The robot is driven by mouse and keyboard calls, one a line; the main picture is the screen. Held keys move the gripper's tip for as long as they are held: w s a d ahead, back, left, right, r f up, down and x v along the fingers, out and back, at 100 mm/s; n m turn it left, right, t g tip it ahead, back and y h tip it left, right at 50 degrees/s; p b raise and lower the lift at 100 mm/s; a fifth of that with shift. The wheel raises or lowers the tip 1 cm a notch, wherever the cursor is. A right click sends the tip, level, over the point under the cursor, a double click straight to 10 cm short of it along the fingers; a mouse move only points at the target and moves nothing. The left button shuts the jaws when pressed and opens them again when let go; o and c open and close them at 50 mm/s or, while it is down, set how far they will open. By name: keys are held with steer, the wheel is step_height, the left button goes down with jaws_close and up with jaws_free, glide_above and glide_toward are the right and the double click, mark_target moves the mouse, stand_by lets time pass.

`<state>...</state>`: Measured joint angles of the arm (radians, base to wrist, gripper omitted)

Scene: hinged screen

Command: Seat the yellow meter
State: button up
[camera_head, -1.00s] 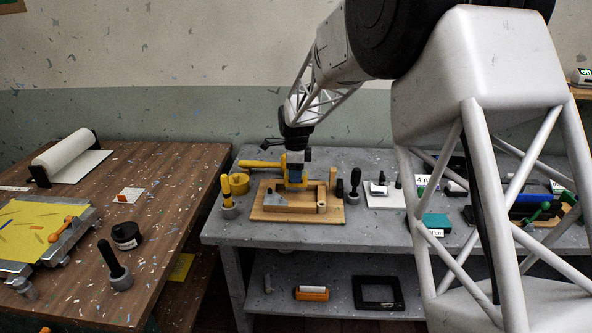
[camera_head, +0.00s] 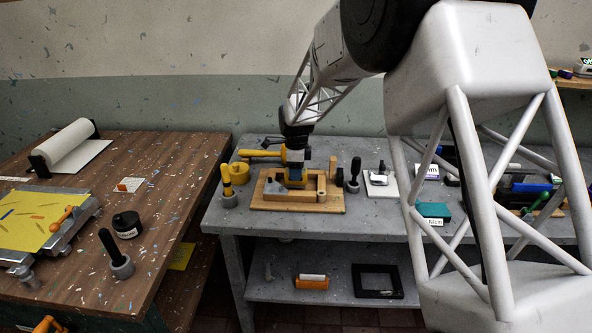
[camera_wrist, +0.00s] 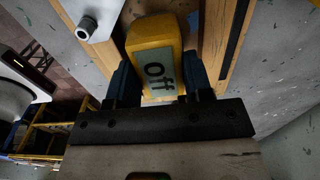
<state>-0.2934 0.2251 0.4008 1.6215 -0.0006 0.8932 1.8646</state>
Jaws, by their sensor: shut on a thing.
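The yellow meter (camera_wrist: 152,38) shows in the wrist view with a grey display reading "Off". My gripper (camera_wrist: 160,84) is shut on it, with one dark blue finger on each side. In the head view my gripper (camera_head: 295,172) is over the wooden fixture (camera_head: 268,204) on the grey bench, and the meter is hard to tell from the fingers there. In the wrist view wooden strips (camera_wrist: 228,50) run along both sides of the meter. I cannot tell whether the meter's underside touches the fixture.
A teal box (camera_head: 433,210) lies farther right. The bench front is clear.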

steer(key=shift+f, duration=0.7)
stand_by(0.9)
steer(key=o, duration=1)
steer(key=shift+r, duration=0.1)
steer(key=shift+r, duration=3.8)
